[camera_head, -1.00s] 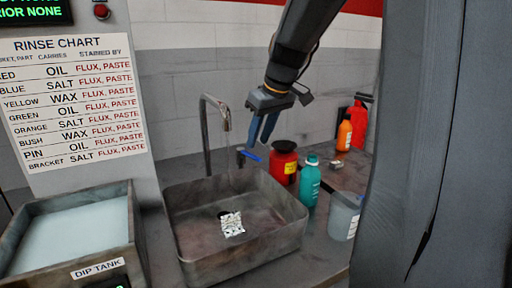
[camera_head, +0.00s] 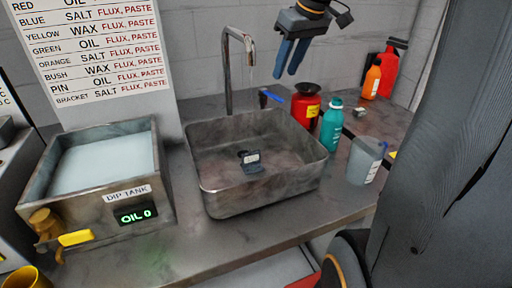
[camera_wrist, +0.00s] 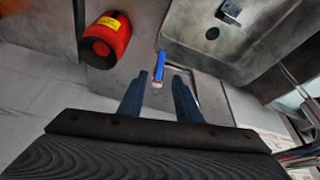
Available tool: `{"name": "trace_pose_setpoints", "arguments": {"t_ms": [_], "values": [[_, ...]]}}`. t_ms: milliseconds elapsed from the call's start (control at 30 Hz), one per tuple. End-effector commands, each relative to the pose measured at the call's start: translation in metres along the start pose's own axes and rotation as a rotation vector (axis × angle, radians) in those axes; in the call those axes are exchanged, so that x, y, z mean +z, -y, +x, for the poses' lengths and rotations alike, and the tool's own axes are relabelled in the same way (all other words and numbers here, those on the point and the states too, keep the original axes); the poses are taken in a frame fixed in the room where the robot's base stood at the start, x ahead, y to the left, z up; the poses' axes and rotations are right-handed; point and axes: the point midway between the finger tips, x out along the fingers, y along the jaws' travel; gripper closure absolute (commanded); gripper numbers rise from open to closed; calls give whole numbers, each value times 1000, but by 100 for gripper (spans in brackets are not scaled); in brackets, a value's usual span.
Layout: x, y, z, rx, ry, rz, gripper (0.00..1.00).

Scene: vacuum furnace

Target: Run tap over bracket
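The tap (camera_head: 229,70) arches over the sink (camera_head: 285,186) from its back edge. Its blue lever (camera_head: 270,95) sticks out to the right of the tap; the wrist view shows the lever (camera_wrist: 160,66) in line with the gap between my fingertips. My gripper (camera_head: 286,74) is open and empty, above the lever and apart from it. The wrist view also shows my gripper (camera_wrist: 160,76) with fingers apart. The bracket (camera_head: 251,167) lies on the sink floor, dark blue-grey with a white label. I see only a faint trace under the spout and cannot tell whether water runs.
A red jar (camera_head: 305,108), a teal bottle (camera_head: 331,126) and a grey jug (camera_head: 364,163) stand right of the sink. An orange bottle (camera_head: 371,80) and a red container (camera_head: 387,68) stand behind. The dip tank (camera_head: 145,207), reading "OIL 0", is left.

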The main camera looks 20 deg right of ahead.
Motion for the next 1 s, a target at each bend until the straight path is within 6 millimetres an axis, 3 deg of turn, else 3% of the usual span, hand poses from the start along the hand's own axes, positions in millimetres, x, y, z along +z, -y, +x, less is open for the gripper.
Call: {"name": "trace_pose_setpoints", "arguments": {"t_ms": [133, 333, 800, 1000], "values": [[0, 0, 0, 0, 0, 0, 69], [0, -9, 0, -27, 14, 6, 100], [8, -95, -2, -374, 16, 7, 100], [13, -118, -4, -469, -31, -8, 100]]}}
